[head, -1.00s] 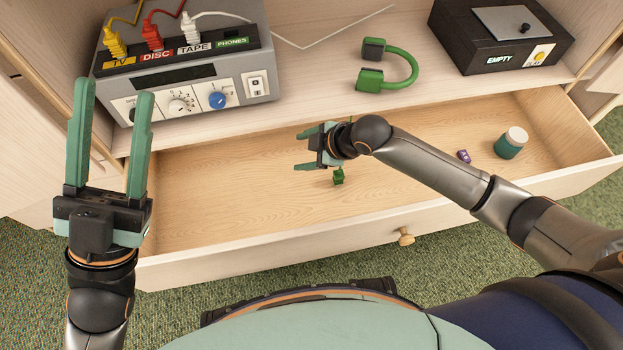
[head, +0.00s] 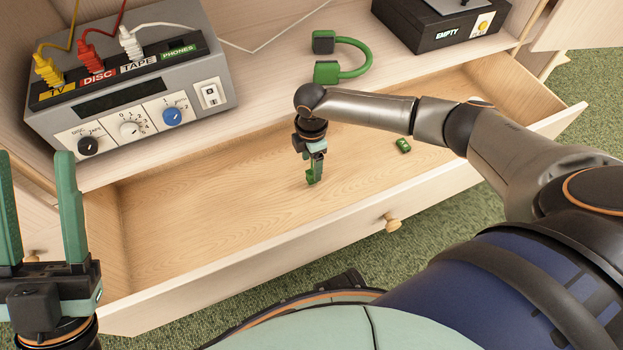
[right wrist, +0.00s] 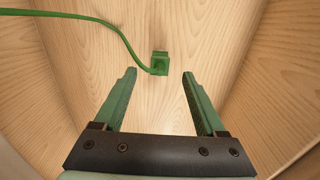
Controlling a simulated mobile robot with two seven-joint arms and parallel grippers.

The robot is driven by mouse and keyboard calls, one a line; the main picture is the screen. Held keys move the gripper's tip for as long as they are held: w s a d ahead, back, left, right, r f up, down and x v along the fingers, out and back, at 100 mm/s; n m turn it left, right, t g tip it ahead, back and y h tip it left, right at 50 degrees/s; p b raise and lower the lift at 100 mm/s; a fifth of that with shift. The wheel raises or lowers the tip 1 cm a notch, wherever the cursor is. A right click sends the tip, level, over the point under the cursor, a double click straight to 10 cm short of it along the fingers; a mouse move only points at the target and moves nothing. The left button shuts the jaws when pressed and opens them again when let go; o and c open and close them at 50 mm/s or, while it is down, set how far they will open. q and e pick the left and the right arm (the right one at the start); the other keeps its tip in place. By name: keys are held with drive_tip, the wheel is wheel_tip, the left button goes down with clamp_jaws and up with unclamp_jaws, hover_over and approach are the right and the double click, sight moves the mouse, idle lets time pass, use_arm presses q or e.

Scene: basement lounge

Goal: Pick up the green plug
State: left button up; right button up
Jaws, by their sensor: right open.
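In the right wrist view the plug (right wrist: 160,62) is a small green block with a green cord running off to the upper left. It sits just beyond the two fingertips (right wrist: 158,74), roughly centred between them and apart from both. My right gripper is open and points down into the drawer. My left gripper (head: 35,158) is open and empty at the left edge of the head view.
The open drawer (head: 190,245) has mostly bare floor. A small dark green object (head: 403,145) lies to the right in it. On the shelf behind are a grey console (head: 130,90) with coloured plugs, green headphones (head: 352,60) and a black box (head: 440,25).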

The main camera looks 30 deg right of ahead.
sight(312, 173)
wheel_tip(312, 173, down, 6)
drive_tip(key=b, duration=0.3)
drive_tip(key=shift+r, duration=0.35)
clamp_jaws()
